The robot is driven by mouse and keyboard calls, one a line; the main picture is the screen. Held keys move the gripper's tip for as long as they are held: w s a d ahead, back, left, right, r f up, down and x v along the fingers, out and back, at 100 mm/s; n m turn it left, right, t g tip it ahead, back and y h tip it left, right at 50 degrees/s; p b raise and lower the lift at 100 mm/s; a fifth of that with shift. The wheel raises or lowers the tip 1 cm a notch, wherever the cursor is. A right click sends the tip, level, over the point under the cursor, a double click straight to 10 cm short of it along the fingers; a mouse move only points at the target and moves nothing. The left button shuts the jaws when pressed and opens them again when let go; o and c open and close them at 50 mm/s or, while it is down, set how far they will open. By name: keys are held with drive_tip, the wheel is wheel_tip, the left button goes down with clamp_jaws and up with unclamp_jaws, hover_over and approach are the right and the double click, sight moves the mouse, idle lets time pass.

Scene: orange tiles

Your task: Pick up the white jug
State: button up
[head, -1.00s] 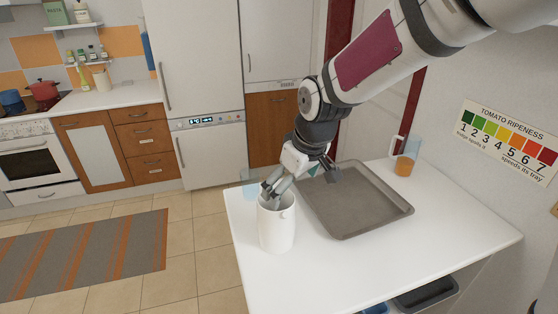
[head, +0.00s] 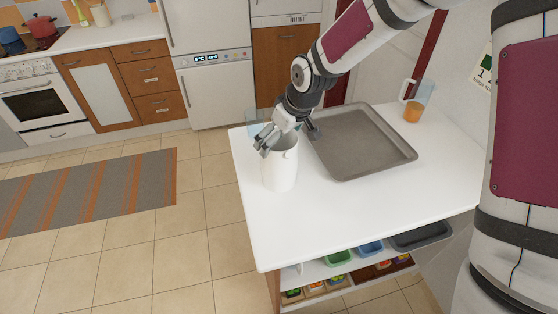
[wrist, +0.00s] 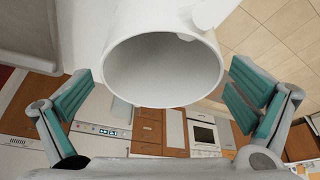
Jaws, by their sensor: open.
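The white jug (head: 279,168) stands upright near the left edge of the white table. In the wrist view the jug (wrist: 165,75) shows its open round mouth and empty-looking inside, between my two spread fingers. My gripper (head: 284,132) is open at the jug's rim, tilted down from behind it. In the wrist view the teal finger pads of my gripper (wrist: 160,100) are on either side of the mouth, with gaps to the jug. The jug's base is hidden in the wrist view.
A grey tray (head: 400,166) lies right of the jug on the white table (head: 330,215). A clear jug with orange liquid (head: 413,112) stands at the back right. A clear bluish container (head: 254,119) is partly hidden behind my gripper. The table's front is clear.

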sight(275, 147)
drive_tip(key=shift+p+x, duration=0.45)
drive_tip(key=shift+x, duration=2)
drive_tip(key=shift+s, duration=0.1)
drive_tip(key=c, duration=1.4)
